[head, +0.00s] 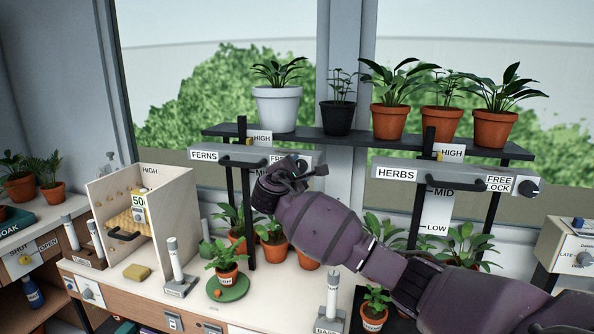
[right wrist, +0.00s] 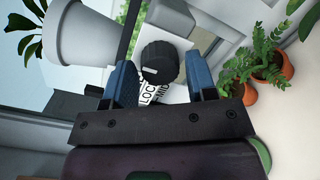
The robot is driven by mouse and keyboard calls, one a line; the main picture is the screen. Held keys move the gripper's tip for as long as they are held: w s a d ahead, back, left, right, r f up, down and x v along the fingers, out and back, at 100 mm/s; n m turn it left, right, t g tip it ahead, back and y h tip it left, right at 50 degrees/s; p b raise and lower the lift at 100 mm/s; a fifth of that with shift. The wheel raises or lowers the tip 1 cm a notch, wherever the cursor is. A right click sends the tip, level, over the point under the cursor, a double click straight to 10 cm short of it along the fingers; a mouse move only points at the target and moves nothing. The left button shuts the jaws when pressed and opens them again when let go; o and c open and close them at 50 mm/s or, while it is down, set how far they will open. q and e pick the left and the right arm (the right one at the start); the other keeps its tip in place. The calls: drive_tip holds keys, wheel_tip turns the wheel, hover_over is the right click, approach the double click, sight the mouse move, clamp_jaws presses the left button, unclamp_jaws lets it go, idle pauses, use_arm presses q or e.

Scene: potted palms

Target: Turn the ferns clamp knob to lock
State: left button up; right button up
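The ferns clamp bar (head: 230,157), labelled FERNS at its left end, has its right end with the FREE label partly covered by my right gripper (head: 292,172). In the right wrist view, the black ribbed ferns clamp knob (right wrist: 160,62) sits ahead, between the two blue fingertips of my right gripper (right wrist: 161,80). The fingers are apart, one on each side, with a visible gap on both sides of the knob. Part of the LOCK label shows below the knob. My left gripper is in neither view.
A white pot (head: 278,108) stands on the dark shelf (head: 350,143) above the ferns bar. The herbs bar (head: 440,172) with its own knob (head: 527,187) is to the right.

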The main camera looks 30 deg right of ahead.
drive_tip(key=c, duration=0.6)
drive_tip(key=shift+c, duration=0.2)
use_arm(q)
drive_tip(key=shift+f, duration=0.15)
use_arm(e)
drive_tip(key=shift+f+m, duration=0.1)
drive_tip(key=shift+m, duration=0.2)
use_arm(q)
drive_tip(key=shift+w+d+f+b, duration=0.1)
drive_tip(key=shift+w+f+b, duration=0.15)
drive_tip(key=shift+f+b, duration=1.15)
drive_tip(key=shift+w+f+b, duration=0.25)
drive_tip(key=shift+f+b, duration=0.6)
drive_tip(key=shift+b, duration=0.95)
use_arm(e)
drive_tip(key=shift+s+r+m+t+y, duration=0.15)
drive_tip(key=shift+m+y, duration=0.35)
drive_tip(key=shift+m, duration=3.6)
drive_tip(key=shift+w+r+m+t+y, duration=0.1)
drive_tip(key=shift+m+t+y, duration=0.3)
drive_tip(key=shift+m, duration=3.7)
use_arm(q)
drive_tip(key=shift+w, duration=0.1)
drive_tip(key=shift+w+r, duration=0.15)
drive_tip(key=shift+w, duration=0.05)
use_arm(e)
drive_tip(key=o, duration=0.9)
